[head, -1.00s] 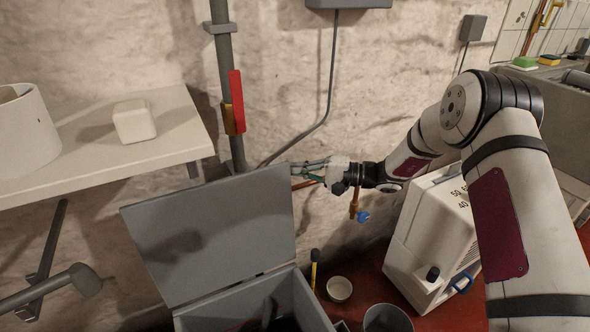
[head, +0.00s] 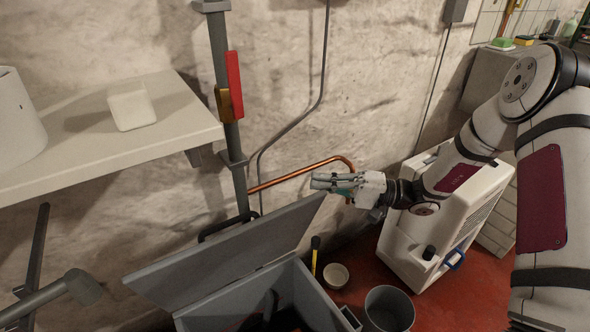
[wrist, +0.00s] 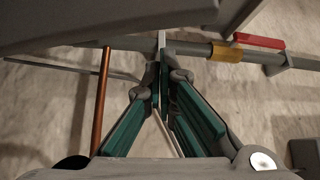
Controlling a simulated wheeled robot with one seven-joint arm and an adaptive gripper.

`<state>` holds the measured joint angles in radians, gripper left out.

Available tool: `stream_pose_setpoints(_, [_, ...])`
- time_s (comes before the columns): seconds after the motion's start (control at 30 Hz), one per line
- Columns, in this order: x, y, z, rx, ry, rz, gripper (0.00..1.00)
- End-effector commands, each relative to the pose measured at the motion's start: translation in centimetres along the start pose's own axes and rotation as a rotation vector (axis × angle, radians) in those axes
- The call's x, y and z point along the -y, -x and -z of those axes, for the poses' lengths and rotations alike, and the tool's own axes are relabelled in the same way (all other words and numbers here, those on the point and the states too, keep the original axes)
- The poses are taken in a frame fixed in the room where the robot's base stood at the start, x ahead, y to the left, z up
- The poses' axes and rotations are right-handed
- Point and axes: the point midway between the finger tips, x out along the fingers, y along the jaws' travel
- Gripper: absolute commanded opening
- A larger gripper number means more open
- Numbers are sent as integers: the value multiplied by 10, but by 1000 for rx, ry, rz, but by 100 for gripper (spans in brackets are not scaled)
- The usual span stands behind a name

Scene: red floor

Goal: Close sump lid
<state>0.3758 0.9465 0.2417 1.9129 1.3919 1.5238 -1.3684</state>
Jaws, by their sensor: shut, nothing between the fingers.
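The grey sump lid (head: 225,254) stands partly open, tilted up from the hinge side of the grey sump box (head: 318,297). The box's dark inside shows below it. My gripper (head: 314,182) is shut and empty, just above and behind the lid's upper right corner in the head view. I cannot tell whether it touches the lid. In the wrist view the shut fingers (wrist: 160,75) meet at the tips, and a grey surface, likely the lid (wrist: 90,22), crosses the top left.
A pale shelf (head: 100,155) holds a white block at left. A grey pipe with a red lever (head: 234,84) and a copper pipe (head: 295,174) run along the wall. A white machine (head: 425,235), bucket (head: 388,308) and bowl (head: 336,275) stand on the red floor.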

Motion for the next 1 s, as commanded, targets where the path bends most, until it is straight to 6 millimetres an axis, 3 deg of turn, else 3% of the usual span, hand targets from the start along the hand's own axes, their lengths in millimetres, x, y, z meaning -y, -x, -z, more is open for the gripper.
stream_pose_setpoints(0.27, [-18, 52, -62, -6, -7, 0, 0])
stream_pose_setpoints(0.6, [-67, 106, -130, -5, -6, 0, 0])
stream_pose_setpoints(0.9, [-112, 133, -165, -3, 3, 7, 0])
stream_pose_setpoints(1.0, [-127, 140, -172, -7, 106, 93, 0])
